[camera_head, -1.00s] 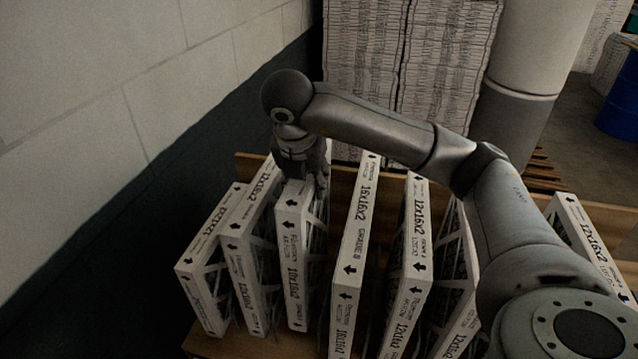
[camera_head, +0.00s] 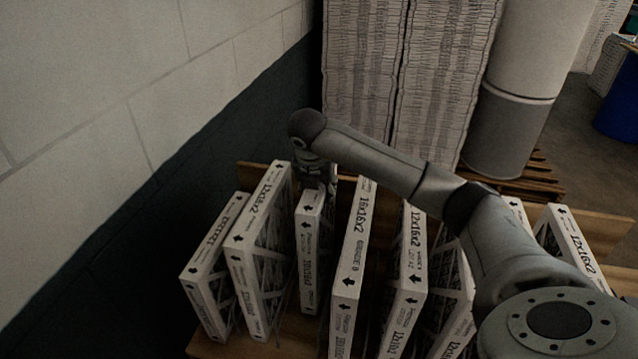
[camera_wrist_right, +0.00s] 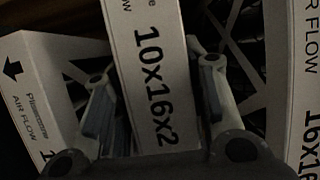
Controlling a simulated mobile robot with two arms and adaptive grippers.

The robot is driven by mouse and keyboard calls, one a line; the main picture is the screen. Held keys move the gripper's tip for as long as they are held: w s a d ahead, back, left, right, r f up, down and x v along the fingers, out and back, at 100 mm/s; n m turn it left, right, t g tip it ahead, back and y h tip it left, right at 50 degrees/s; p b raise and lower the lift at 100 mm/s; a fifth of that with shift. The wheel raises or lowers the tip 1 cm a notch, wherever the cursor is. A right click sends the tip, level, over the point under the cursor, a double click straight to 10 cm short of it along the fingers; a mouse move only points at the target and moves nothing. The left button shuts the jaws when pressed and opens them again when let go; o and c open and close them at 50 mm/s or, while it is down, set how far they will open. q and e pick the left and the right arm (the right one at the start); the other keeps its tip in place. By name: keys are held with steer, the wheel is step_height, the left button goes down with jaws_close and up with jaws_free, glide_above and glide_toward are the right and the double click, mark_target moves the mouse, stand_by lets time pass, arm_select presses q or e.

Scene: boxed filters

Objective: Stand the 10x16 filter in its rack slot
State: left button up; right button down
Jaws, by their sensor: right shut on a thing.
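The 10x16x2 filter (camera_head: 309,262) is a thin white box with black print. It stands upright between a 12x16x2 filter (camera_head: 258,221) on its left and the 16x16x2 filter (camera_head: 354,235) on its right, with gaps to both. My right gripper (camera_head: 318,182) is shut on its top edge at the far end. In the right wrist view, the label of the held filter (camera_wrist_right: 150,70) shows between the two fingers of the right gripper (camera_wrist_right: 155,100). My left gripper is not in view.
The wooden rack (camera_head: 268,350) holds several other upright filters, including one at far left (camera_head: 215,262) and more on the right. A wall stands close on the left. Tall white stacks (camera_head: 400,80) and a pale column (camera_head: 515,90) stand behind.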

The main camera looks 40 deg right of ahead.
steer(key=shift+w+d+f, duration=0.15)
steer(key=shift+d+f, duration=0.05)
steer(key=shift+f, duration=0.05)
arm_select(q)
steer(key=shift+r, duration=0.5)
arm_select(e)
steer(key=c, duration=1.3)
jaws_free()
steer(key=shift+a+f, duration=0.1)
steer(key=o, duration=0.4)
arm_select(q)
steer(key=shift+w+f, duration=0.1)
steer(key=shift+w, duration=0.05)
